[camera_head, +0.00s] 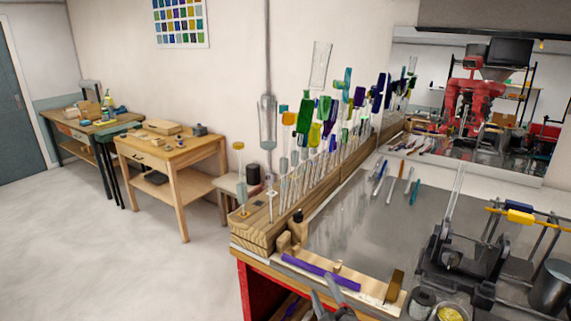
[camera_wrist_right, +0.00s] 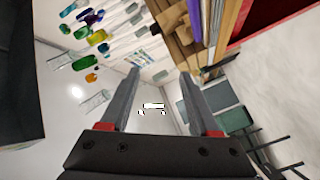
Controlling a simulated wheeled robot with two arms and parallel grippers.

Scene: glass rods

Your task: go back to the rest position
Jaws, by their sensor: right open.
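My right gripper (camera_head: 323,287) shows at the bottom edge of the head view, just in front of the wooden strip on the bench's near edge. In the right wrist view its two fingers (camera_wrist_right: 160,74) are spread with nothing between them. A purple rod (camera_head: 308,268) lies on the wooden strip (camera_head: 372,290), close to the gripper tips in the picture. The wooden rack (camera_head: 262,222) holds several coloured glass rods and pieces upright at the bench's back left. My left gripper is not in view.
The grey bench top (camera_head: 345,225) is mostly bare, with several thin tools (camera_head: 396,182) lying towards the back. A dark metal apparatus (camera_head: 452,255) and a jar (camera_head: 550,285) stand at the right. Two wooden tables (camera_head: 172,150) stand at the left beyond open floor.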

